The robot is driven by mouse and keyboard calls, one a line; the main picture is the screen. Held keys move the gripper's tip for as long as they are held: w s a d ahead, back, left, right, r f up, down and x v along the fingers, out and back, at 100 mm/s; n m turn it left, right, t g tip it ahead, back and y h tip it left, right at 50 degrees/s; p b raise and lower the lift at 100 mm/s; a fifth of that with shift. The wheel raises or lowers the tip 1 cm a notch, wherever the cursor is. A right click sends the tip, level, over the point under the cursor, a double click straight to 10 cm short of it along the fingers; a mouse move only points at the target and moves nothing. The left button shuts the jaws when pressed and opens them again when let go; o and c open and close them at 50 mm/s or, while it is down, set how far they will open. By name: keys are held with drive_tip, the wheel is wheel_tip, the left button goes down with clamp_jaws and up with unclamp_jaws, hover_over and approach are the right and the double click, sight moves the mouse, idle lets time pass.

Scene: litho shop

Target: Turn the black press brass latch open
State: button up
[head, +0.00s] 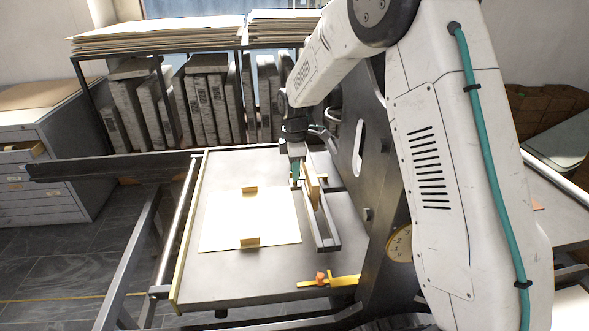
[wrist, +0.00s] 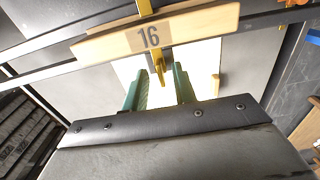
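My gripper (head: 296,184) has two teal fingers and hangs over the bed of the black press (head: 372,195). In the wrist view the fingers (wrist: 160,70) stand apart, open. A brass piece (wrist: 158,62) with a narrow lower end crosses a wooden bar marked 16 (wrist: 120,38) and shows between the fingertips; no contact is visible. The wooden bar (head: 313,188) is seen edge-on in the head view, beside my gripper. Another brass bar with an orange knob (head: 322,279) lies at the bed's near right edge. I cannot tell which brass piece is the latch.
A pale sheet (head: 225,222) with two brass tabs lies on the grey bed (head: 225,280). A metal rail frame (head: 328,243) runs beside the wooden bar. A rack of slabs (head: 205,105) stands behind, drawers (head: 40,175) at left. The near bed is mostly clear.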

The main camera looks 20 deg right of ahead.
clamp_jaws()
drive_tip(key=shift+m, duration=0.3)
drive_tip(key=m, duration=1.2)
drive_tip(key=shift+m, duration=0.3)
drive_tip(key=m, duration=0.4)
drive_tip(key=shift+m, duration=0.3)
